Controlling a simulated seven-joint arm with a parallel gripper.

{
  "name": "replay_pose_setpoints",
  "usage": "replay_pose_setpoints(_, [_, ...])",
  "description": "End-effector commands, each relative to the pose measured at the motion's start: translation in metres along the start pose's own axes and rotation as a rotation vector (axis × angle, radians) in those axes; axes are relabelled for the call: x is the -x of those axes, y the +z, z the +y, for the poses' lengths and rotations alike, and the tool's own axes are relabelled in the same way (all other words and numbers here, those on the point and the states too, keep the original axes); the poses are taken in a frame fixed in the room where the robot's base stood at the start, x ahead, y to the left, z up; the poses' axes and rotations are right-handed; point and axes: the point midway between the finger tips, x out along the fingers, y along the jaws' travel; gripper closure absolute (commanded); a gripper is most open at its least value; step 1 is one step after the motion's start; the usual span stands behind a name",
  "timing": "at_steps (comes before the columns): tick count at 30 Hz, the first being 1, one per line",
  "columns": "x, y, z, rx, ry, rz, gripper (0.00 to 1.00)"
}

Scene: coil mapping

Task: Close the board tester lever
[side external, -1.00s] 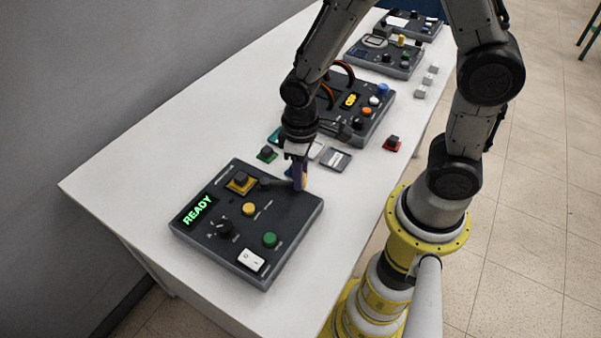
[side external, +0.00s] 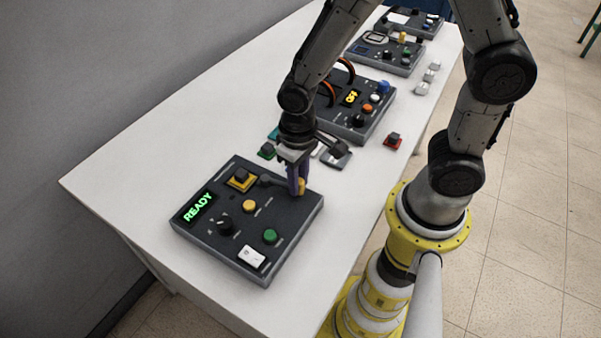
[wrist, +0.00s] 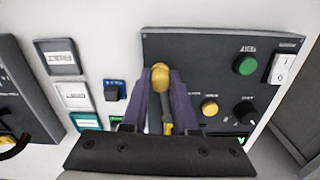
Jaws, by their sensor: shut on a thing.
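The board tester (side external: 200,238) is the dark grey box at the front of the table, with a green READY display. A yellow board with a dark block (side external: 241,178) sits on its top left. The lever's yellow knob (side external: 301,188) is at the tester's far right corner, and its grey arm runs left toward the board. In the wrist view the knob (wrist: 160,76) is between the tips of my purple fingers, and the lever arm is partly hidden below. My gripper (side external: 297,186) is shut on the knob, low over the tester.
The tester also carries a yellow button (side external: 249,206), a green button (side external: 270,236), a black dial (side external: 225,228) and a white rocker switch (side external: 252,257). Small blocks and labelled tiles (wrist: 60,57) lie beside it. Another panel (side external: 345,120) stands behind. The front left table is clear.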

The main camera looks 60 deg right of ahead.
Motion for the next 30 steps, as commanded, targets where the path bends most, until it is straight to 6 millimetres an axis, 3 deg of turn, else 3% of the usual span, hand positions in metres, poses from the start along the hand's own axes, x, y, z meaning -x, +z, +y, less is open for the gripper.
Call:
replay_pose_setpoints(15, [0.001,0.000,-0.038,-0.463,-0.003,0.004,1.00])
replay_pose_setpoints(30, [0.002,-0.006,-0.054,-0.691,-0.005,0.004,1.00])
